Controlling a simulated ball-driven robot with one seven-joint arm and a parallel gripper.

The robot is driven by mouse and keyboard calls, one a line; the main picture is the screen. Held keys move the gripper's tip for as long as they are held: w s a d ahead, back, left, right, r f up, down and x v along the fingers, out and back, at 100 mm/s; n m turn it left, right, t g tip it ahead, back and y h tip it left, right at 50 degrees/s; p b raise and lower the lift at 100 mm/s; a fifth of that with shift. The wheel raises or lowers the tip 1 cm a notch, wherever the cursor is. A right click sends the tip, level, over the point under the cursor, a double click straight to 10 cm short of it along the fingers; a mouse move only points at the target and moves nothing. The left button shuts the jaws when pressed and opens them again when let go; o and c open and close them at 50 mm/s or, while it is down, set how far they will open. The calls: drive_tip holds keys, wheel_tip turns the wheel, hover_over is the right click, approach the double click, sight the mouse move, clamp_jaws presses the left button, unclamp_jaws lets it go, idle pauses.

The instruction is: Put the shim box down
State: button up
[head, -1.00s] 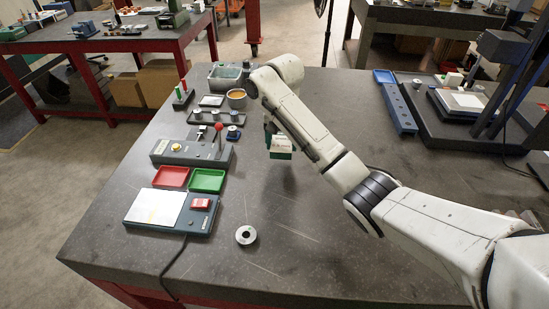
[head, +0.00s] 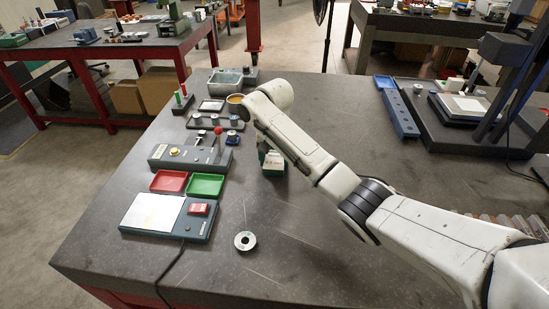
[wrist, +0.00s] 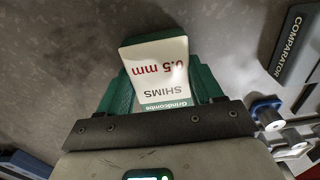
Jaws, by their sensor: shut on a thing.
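The shim box (head: 274,164) is a small white and green box, held near the middle of the grey table in the head view. In the wrist view its white face (wrist: 158,62) reads "0.5 mm SHIMS", with a green band at the near end. My gripper (wrist: 161,88) is shut on it, with a green finger on each side. In the head view my gripper is mostly hidden behind my arm. The box is at or close above the tabletop; I cannot tell whether it touches.
Left of the box are a green tray (head: 206,185), a red tray (head: 169,181) and a grey device with a red-knobbed lever (head: 190,156). A metal ring (head: 245,241) lies nearer me. A blue rail (head: 398,108) lies at the back right. The table between box and ring is clear.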

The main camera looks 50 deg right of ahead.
sight(274, 159)
drive_tip(key=o, duration=1.2)
wheel_tip(274, 159, up, 12)
drive_tip(key=p, duration=0.4)
